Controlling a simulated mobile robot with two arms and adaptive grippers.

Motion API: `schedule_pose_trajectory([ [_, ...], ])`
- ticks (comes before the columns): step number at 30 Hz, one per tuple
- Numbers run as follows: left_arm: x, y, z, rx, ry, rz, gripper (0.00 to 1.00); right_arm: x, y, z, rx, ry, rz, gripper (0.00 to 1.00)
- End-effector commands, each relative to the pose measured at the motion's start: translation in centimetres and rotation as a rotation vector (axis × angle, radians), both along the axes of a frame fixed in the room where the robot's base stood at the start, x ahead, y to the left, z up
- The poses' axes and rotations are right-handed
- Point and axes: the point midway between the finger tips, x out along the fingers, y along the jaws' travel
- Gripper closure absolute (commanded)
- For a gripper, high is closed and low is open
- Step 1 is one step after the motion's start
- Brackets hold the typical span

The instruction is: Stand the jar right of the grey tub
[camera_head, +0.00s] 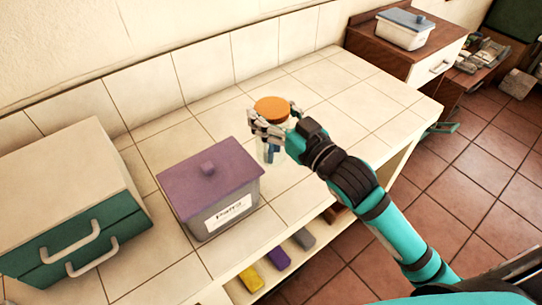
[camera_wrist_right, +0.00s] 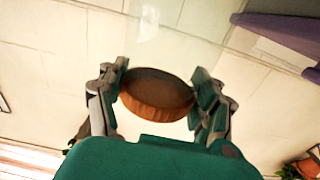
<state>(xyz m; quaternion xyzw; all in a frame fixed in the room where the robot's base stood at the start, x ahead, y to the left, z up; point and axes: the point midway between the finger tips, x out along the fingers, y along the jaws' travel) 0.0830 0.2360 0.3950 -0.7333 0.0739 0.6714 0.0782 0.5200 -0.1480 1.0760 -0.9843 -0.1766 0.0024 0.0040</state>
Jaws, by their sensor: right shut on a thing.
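The jar (camera_head: 272,108) has a round orange-brown lid and a clear glass body. My right gripper (camera_head: 271,122) is shut on the jar, with fingers on both sides just under the lid. The wrist view shows the jar's lid (camera_wrist_right: 157,94) between the fingers. The jar looks upright, right of and a little behind the grey tub; whether its base touches the counter I cannot tell. The grey tub (camera_head: 195,224) has a purple lid with a knob and a white label, and stands on the tiled counter (camera_head: 345,90). My left gripper is not in view.
A green and cream drawer box (camera_head: 70,215) stands left of the tub. Tiles behind and right of the jar are clear. A white container with a grey lid (camera_head: 404,32) stands on a brown cabinet at the back right. Coloured blocks (camera_head: 278,258) lie on the shelf below.

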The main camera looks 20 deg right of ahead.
Motion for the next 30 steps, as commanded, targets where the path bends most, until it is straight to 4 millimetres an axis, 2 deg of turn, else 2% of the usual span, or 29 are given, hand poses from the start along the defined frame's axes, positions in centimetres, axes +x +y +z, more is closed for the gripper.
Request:
schedule_pose_trajectory([
  [1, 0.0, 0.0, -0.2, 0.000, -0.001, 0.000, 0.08, 0.0, 0.0, -1.3, 0.000, 0.004, -0.001, 0.92],
  [3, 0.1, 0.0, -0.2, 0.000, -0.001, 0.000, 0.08, -0.1, 0.0, -2.5, 0.001, 0.003, -0.001, 0.92],
  [8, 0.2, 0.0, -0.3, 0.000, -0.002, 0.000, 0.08, 0.0, 0.0, -4.0, 0.002, -0.002, -0.001, 0.92],
  [15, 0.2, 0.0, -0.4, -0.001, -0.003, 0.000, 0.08, 0.0, 0.0, -7.1, 0.002, 0.000, -0.002, 0.92],
  [28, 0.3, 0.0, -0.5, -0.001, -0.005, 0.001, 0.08, 0.0, 0.0, -8.0, 0.001, -0.003, -0.002, 0.92],
  [29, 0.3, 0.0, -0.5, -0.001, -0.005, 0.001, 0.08, -0.1, -0.1, -8.1, 0.000, -0.001, -0.002, 0.33],
  [30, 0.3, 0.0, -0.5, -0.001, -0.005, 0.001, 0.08, 0.0, -0.1, -8.0, 0.000, -0.001, -0.002, 0.27],
])
